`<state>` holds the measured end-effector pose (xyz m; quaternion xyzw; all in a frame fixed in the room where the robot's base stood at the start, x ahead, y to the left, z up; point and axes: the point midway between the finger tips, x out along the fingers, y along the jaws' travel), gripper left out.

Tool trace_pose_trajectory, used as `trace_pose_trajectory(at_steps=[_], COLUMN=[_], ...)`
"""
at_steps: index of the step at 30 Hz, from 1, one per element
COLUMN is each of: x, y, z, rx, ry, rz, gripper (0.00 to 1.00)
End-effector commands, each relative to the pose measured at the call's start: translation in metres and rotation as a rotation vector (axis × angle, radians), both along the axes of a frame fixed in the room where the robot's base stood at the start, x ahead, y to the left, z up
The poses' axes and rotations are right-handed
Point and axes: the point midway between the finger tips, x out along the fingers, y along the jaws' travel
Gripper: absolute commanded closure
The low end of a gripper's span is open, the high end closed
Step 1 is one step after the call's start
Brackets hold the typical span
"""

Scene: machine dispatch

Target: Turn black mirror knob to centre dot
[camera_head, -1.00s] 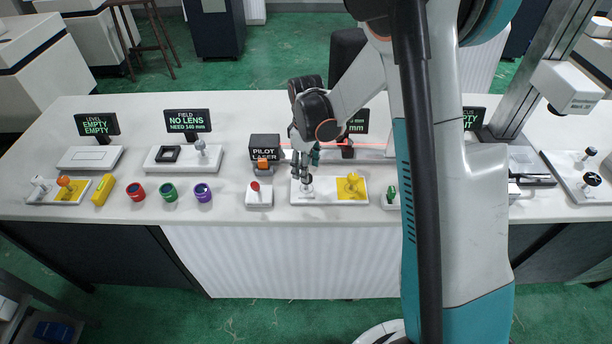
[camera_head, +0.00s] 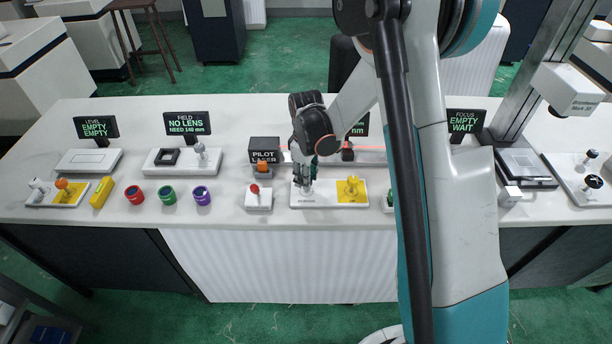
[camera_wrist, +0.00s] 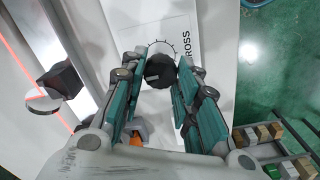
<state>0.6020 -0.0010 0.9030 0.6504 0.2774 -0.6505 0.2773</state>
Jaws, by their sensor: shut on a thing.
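The black mirror knob (camera_wrist: 160,70) sits over a round white dial with tick marks, with the word "CROSS" printed beside it. My gripper (camera_wrist: 156,76) has its two teal fingers on either side of the knob, closed on it at the tips. In the head view my gripper (camera_head: 304,184) points down at the left part of a white and yellow plate (camera_head: 325,203) and hides most of the knob. I cannot read the knob's pointer or make out the centre dot. A round mirror on a black mount (camera_wrist: 62,80) is left of the fingers in the wrist view.
A red-topped control (camera_head: 255,189) and the pilot laser box (camera_head: 264,150) are to the left. A red beam crosses behind. Red (camera_head: 134,194), green (camera_head: 168,194) and purple (camera_head: 201,194) rings stand further left.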

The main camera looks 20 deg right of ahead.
Motion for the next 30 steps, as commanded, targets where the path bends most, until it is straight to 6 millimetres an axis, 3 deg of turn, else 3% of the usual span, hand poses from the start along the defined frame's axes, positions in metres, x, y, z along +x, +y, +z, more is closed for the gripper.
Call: trace_pose_trajectory(at_steps=[11,30], x=[0.0001,0.0004], y=[-0.0003,-0.001], z=[-0.001,-0.0009], rx=[0.0,0.0], ry=[0.0,0.0], rz=[-0.114,-0.646], gripper=[0.95,0.95])
